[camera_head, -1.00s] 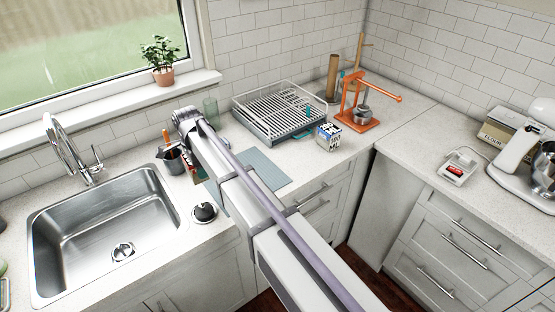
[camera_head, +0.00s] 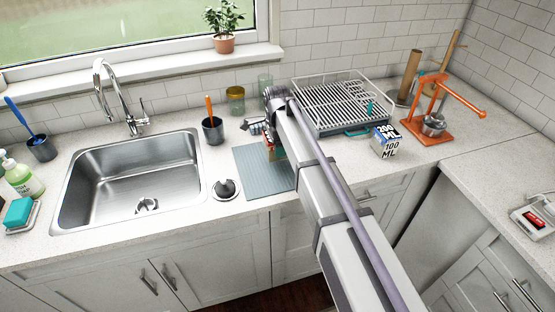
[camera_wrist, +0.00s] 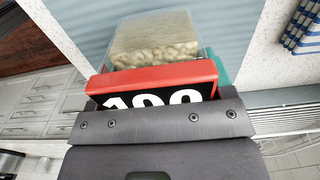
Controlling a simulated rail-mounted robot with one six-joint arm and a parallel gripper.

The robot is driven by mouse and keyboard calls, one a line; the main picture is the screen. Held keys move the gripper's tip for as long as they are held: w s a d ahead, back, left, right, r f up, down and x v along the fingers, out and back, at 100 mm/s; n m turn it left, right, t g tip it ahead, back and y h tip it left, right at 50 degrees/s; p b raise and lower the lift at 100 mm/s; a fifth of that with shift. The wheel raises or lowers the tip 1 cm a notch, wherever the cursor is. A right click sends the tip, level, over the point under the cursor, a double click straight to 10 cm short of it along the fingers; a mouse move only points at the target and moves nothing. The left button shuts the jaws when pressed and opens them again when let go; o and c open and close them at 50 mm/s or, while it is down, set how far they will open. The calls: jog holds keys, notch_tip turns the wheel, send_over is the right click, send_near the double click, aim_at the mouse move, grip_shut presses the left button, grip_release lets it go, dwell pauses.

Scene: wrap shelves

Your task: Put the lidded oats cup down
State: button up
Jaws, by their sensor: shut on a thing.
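The lidded oats cup shows in the wrist view as a clear box with pale oats (camera_wrist: 155,50), with a red piece bearing a black face and white digits (camera_wrist: 150,80) right against it and a teal edge behind. My gripper (camera_wrist: 160,115) is shut on it; its dark finger hides the lower part. In the head view the red and green cup (camera_head: 277,149) is mostly hidden behind my arm, over the blue-grey ribbed mat (camera_head: 262,180). I cannot tell whether it touches the mat.
A dark cup with an orange handle (camera_head: 213,130) and a round black-knobbed thing (camera_head: 226,189) stand left of the mat. The sink (camera_head: 135,185) lies further left. Glass jars (camera_head: 235,100) stand behind.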

notch_tip(320, 180, down, 4)
jog(key=b, duration=0.3)
jog(key=shift+r+b, duration=0.1)
jog(key=shift+b, duration=0.25)
jog(key=shift+r, duration=0.25)
jog(key=shift+c, duration=0.3)
jog(key=shift+f, duration=0.3)
jog(key=o, duration=1.2)
jog(key=shift+r, duration=0.1)
jog(key=shift+c, duration=0.2)
notch_tip(320, 180, up, 13)
jog(key=p, duration=1.2)
jog(key=shift+p, duration=0.4)
jog(key=shift+f, duration=0.25)
